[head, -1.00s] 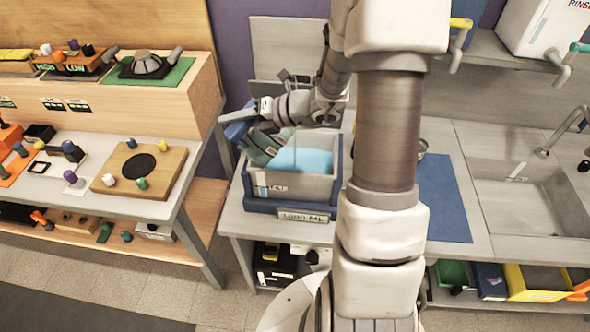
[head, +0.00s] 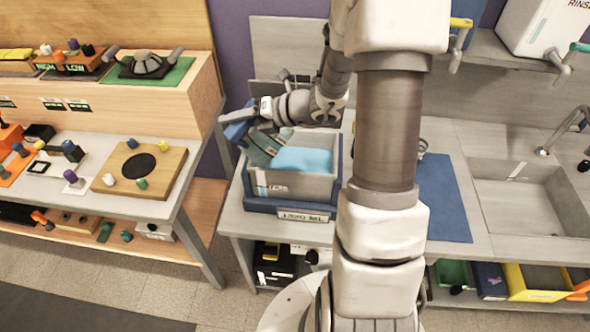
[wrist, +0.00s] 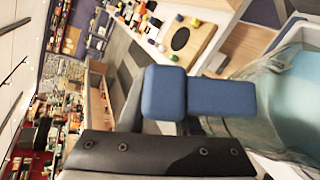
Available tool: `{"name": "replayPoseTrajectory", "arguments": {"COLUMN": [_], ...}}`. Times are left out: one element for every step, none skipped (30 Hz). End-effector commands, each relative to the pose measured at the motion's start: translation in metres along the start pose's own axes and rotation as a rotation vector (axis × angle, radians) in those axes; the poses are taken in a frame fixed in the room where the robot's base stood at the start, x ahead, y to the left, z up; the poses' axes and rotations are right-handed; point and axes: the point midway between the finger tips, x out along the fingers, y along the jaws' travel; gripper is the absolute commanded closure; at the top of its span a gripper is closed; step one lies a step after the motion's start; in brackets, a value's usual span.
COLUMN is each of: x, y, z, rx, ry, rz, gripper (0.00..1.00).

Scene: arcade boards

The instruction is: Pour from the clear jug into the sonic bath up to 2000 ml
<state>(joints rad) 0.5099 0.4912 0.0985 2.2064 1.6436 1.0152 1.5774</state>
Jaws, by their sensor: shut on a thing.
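The sonic bath (head: 262,184) is a grey open tub in a blue base on the bench. Pale blue liquid (head: 305,160) fills much of its inside. A label plate (head: 303,215) on its front carries text too small to read surely. The clear jug (head: 262,150) looks greenish and is tilted over the bath's left side, its lower part over the tub. My gripper (head: 238,122), with blue fingers, is shut on the jug at the bath's back left. In the wrist view, the blue fingers (wrist: 186,94) are in front of the transparent jug (wrist: 262,85). I cannot see a clear stream.
A blue mat (head: 445,200) and a sink (head: 520,195) with a tap lie to the right. A wooden bench (head: 100,165) with knobs and boards stands left, across a gap. My arm hides the bench right of the bath.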

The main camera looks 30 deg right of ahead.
Motion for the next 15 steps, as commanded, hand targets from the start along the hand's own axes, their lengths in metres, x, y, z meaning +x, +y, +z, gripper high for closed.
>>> {"name": "replayPoseTrajectory", "arguments": {"x": [-0.0001,-0.0001,-0.0001,-0.0001,-0.0001,-0.0002,-0.0004,-0.0007,-0.0012,-0.0016,-0.0021,-0.0029,-0.0034,-0.0040,-0.0046], "y": [0.0008,0.0008,0.0008,0.0008,0.0008,0.0008,0.0009,0.0009,0.0008,0.0007,0.0006,0.0007,0.0008,0.0006,0.0001], "z": [0.0007,0.0007,0.0007,0.0007,0.0007,0.0008,0.0010,0.0013,0.0018,0.0023,0.0027,0.0035,0.0040,0.0044,0.0050], "rx": [-0.002,-0.002,-0.002,-0.001,-0.001,-0.001,0.000,0.003,0.007,0.011,0.016,0.022,0.026,0.031,0.038], "ry": [-0.001,-0.001,-0.001,-0.001,-0.001,-0.001,-0.001,-0.001,-0.001,-0.001,-0.001,-0.001,-0.001,-0.001,-0.001], "rz": [0.002,0.002,0.002,0.002,0.002,0.002,0.003,0.005,0.008,0.012,0.016,0.023,0.028,0.033,0.039], "gripper": [1.00,1.00,1.00,1.00,1.00,1.00,1.00,1.00,1.00,1.00,1.00,1.00,1.00,1.00,1.00]}}
